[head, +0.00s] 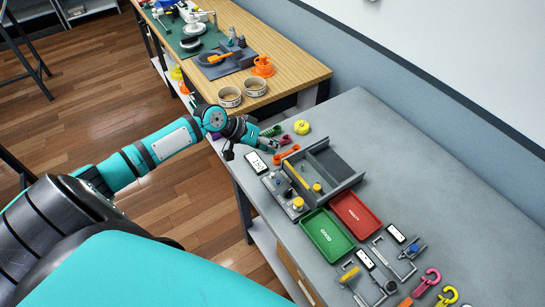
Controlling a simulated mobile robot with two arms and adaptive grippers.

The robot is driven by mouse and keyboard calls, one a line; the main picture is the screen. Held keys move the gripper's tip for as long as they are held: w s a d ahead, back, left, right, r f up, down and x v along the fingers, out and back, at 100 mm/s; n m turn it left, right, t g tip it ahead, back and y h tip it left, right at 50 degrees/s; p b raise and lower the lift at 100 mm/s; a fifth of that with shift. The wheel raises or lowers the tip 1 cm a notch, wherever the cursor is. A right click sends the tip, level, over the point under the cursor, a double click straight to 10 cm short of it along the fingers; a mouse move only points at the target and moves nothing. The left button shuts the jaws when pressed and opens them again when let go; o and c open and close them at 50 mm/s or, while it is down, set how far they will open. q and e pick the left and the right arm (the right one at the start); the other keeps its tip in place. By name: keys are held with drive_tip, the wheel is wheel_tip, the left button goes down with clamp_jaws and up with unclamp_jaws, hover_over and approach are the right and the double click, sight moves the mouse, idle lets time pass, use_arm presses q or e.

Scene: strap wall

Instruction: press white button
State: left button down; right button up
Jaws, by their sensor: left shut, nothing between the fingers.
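My left arm comes in from the left, and its dark gripper (266,142) is shut and empty over the near left part of the grey table. A narrow grey panel (279,188) with small controls lies along the table's near edge, to the right of and below the gripper. The gripper is apart from the panel. My right gripper is not in view.
A white display card (257,163) and an orange piece (286,154) lie between gripper and panel. The grey table's right side (450,190) is clear.

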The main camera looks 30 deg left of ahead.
use_arm(q)
drive_tip(key=b, duration=0.6)
hover_over(272, 174)
drive_tip(key=f, duration=0.6)
drive_tip(key=shift+w+a+f, duration=0.3)
drive_tip(key=shift+f, duration=0.1)
drive_tip(key=shift+f+b, duration=0.55)
drive_tip(key=shift+f, duration=0.35)
drive_tip(key=shift+f, duration=0.4)
drive_tip(key=shift+f+b, duration=0.45)
drive_tip(key=shift+r, duration=0.1)
drive_tip(key=shift+r+p, duration=0.75)
drive_tip(key=shift+p, duration=0.1)
